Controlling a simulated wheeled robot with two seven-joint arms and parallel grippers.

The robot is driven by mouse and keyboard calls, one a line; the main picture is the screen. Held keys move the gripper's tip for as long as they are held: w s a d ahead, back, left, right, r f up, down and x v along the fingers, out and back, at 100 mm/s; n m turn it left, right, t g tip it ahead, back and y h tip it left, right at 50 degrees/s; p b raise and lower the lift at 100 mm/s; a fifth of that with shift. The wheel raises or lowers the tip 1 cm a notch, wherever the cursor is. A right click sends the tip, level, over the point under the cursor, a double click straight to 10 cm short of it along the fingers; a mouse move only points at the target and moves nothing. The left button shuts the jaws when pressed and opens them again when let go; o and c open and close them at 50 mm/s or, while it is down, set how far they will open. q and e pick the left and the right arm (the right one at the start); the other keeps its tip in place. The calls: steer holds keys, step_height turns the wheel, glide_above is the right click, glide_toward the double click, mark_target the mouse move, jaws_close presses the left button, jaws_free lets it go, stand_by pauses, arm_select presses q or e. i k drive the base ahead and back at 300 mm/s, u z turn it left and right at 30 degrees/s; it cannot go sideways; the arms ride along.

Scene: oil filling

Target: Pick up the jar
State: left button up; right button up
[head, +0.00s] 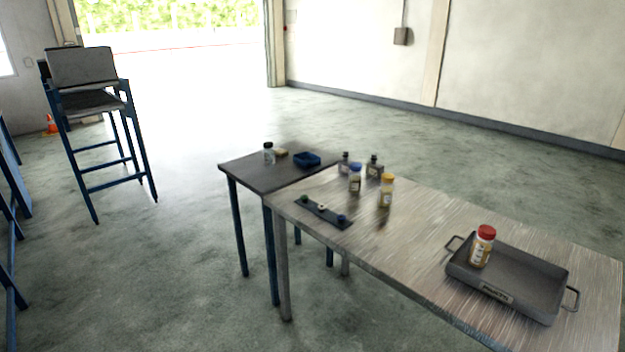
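A jar with a red lid (481,246) stands upright in the left part of a dark grey metal tray (530,280) at the right of the near table. A jar with a yellow lid (386,191) and a jar with a blue lid (355,179) stand upright on the same table, further back. A clear jar with a dark lid (268,154) stands on the smaller dark table at the back. Which jar the task means I cannot tell. Neither of my grippers is in the head view.
The near table (420,250) has clear room between the yellow-lidded jar and the tray. A dark strip (322,212) with small coloured pieces lies at its left. Two dark bottles (374,167) stand behind. The dark table (250,175) holds a blue bin (307,159).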

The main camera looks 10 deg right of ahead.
mark_target(354, 178)
steer(key=u, duration=0.65)
steer(key=i, duration=1.7)
steer(key=z, duration=0.9)
steer(key=i, duration=0.95)
steer(key=z, duration=1.05)
